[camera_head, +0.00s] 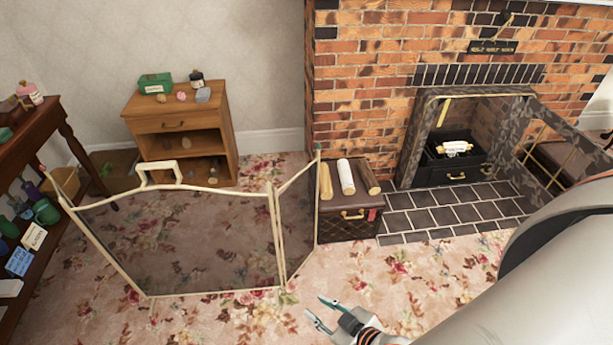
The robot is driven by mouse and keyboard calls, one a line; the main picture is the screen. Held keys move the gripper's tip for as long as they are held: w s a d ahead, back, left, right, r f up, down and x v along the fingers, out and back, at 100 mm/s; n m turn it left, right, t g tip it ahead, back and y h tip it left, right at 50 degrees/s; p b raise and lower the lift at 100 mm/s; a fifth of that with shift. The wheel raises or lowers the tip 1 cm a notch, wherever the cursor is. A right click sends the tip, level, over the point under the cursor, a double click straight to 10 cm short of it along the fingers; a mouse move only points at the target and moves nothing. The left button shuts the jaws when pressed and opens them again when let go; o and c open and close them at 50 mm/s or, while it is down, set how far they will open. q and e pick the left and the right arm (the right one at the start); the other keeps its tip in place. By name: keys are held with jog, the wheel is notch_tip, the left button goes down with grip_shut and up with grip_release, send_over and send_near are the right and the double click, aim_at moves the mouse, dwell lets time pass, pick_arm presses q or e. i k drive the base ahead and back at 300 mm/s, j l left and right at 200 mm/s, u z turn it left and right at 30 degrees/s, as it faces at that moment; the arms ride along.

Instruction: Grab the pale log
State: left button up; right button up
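Three logs lie side by side on top of a dark brown chest (343,228) beside the fireplace. The pale log (346,177) is the whitish one in the middle. A yellowish-tan log (326,182) lies to its left and a brown log (368,178) to its right. My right gripper (322,311) is low in the picture, in front of the chest and well apart from the logs. Its two fingers are spread, with nothing between them. My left gripper is out of view.
A folding fireguard (190,240) with a cream frame stands just left of the chest. The brick fireplace (365,60) rises behind, with dark hearth tiles (440,210) to the right. A small wooden cabinet (180,125) stands back left. Floral carpet in front of the chest is clear.

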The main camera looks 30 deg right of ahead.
aim_at(326, 190)
jog(key=i+l+u, duration=0.15)
jog(key=l, duration=0.5)
jog(key=i+l+u, duration=0.2)
jog(key=l, duration=0.45)
jog(key=l+u, duration=0.15)
jog(key=l, duration=0.5)
jog(key=i+l, duration=0.1)
jog(key=l, duration=1.05)
jog(key=i+l, duration=0.1)
jog(key=l, duration=1)
jog(key=l+u, duration=0.1)
jog(key=l, duration=1.05)
jog(key=i, duration=0.05)
